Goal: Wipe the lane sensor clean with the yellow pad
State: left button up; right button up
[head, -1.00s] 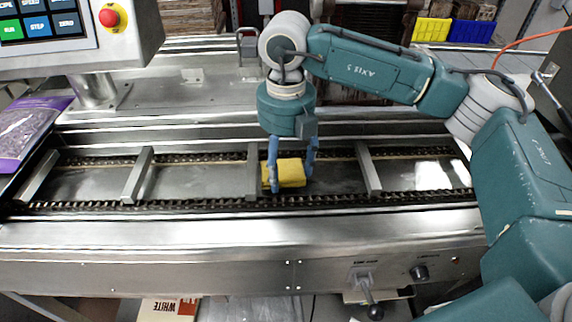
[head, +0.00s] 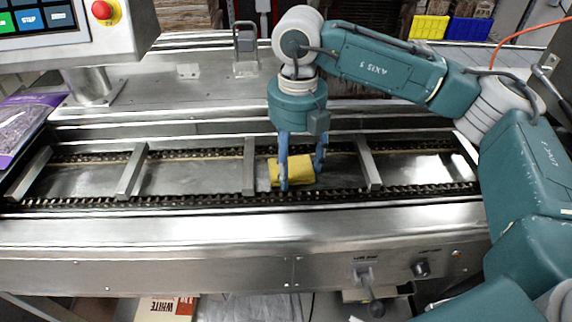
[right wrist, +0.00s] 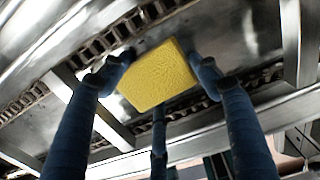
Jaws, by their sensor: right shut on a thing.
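The yellow pad (head: 293,170) is held by my right gripper (head: 302,172), whose blue fingers are shut on its sides. The pad is low in the lane, just right of a metal crossbar (head: 249,166); I cannot tell whether it touches the lane floor. In the right wrist view the pad (right wrist: 158,76) sits between the fingertips, its broad yellow face showing. A small grey bracketed device (head: 245,42) stands on the back deck; I cannot tell whether it is the lane sensor. My left gripper is not in view.
Several crossbars span the lane between two chains (head: 150,202). A control panel with a red button (head: 104,11) stands at the back left, a purple bag (head: 18,125) at the left edge. A lever (head: 370,290) and a knob (head: 421,268) are on the front.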

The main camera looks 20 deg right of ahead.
aim_at(310, 166)
jog(key=shift+s+d, duration=0.2)
jog(key=shift+d, duration=0.45)
jog(key=shift+s+d+f+b, duration=0.15)
jog(key=shift+d+b, duration=0.1)
jog(key=shift+d, duration=0.2)
jog(key=shift+s+d+b, duration=0.1)
jog(key=shift+d+b, duration=0.15)
jog(key=shift+d, duration=0.15)
jog(key=shift+s+d+b, duration=0.25)
jog(key=shift+d+b, duration=0.05)
jog(key=shift+d, duration=0.45)
jog(key=shift+w+a+f, duration=0.1)
jog(key=shift+w+a, duration=0.15)
jog(key=shift+a, duration=0.65)
jog(key=shift+w+a, duration=0.2)
jog(key=shift+a, duration=0.65)
jog(key=shift+w+a, duration=0.25)
jog(key=shift+a, duration=0.6)
jog(key=shift+w+a, duration=0.2)
jog(key=shift+a, duration=0.65)
jog(key=shift+w+r+p, duration=0.15)
jog(key=shift+r+p, duration=0.25)
jog(key=shift+r, duration=0.3)
jog(key=shift+r+p, duration=1.25)
jog(key=shift+r, duration=1.2)
